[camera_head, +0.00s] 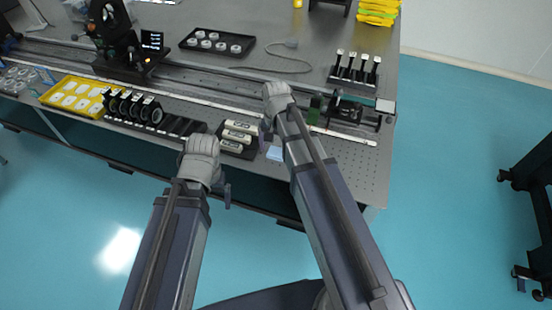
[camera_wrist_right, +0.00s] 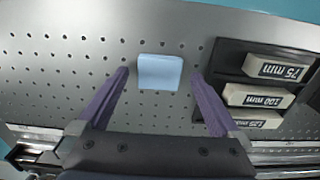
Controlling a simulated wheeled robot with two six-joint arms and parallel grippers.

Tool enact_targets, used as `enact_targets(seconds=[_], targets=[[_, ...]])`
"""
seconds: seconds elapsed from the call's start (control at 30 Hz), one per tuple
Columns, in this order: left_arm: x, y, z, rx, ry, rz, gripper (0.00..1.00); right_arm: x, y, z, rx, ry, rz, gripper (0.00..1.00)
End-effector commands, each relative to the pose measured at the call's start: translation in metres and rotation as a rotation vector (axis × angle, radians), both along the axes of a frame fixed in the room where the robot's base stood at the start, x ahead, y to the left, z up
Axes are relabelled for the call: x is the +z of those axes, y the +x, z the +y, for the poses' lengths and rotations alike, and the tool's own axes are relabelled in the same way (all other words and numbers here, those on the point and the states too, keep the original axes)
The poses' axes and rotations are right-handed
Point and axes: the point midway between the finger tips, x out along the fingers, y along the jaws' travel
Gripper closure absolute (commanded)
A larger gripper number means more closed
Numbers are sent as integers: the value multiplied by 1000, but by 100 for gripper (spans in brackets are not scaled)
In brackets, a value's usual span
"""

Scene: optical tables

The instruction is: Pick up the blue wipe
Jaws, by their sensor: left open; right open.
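The blue wipe (camera_head: 275,153) is a small light-blue square lying flat on the perforated table near its front edge. In the right wrist view the wipe (camera_wrist_right: 160,72) lies between and just beyond the two purple fingers. My right gripper (camera_wrist_right: 159,78) is open and empty, with a finger on either side of the wipe in that view; I cannot tell its exact height above the table. In the head view my right gripper (camera_head: 270,133) is just behind the wipe, partly hidden by its own arm. My left gripper (camera_head: 226,192) is open at the table's front edge, left of the wipe.
A black tray (camera_wrist_right: 228,58) with white labelled blocks (camera_wrist_right: 280,68) sits close to the wipe. A rail (camera_head: 345,135) with optical mounts runs behind it. A yellow tray (camera_head: 50,95) and a lens rack (camera_head: 140,108) stand left. Bare perforated table (camera_head: 350,165) lies to the right.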

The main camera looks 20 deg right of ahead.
Motion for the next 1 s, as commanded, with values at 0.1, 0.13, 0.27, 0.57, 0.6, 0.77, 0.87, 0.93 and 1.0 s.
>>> enact_targets(seconds=[0.1,0.13,0.27,0.57,0.6,0.77,0.87,0.93,1.0], targets=[[-12,0,0,0,0,0,2,-12,0,0,0,0,0,0],[-12,0,0,0,0,0,2,-11,0,0,0,0,0,0],[-10,0,0,0,0,0,2,-10,0,0,0,0,0,0],[-10,0,0,0,0,0,2,-10,0,0,0,0,0,26],[-10,0,0,0,0,0,2,-10,0,0,0,0,0,30],[-10,0,0,0,0,0,2,-10,0,0,0,0,0,48],[-10,0,0,0,0,0,2,-10,0,0,0,0,0,60],[-10,0,0,0,0,0,2,-10,0,0,0,0,0,68],[-10,0,0,0,0,0,2,-10,0,0,0,0,0,75]])
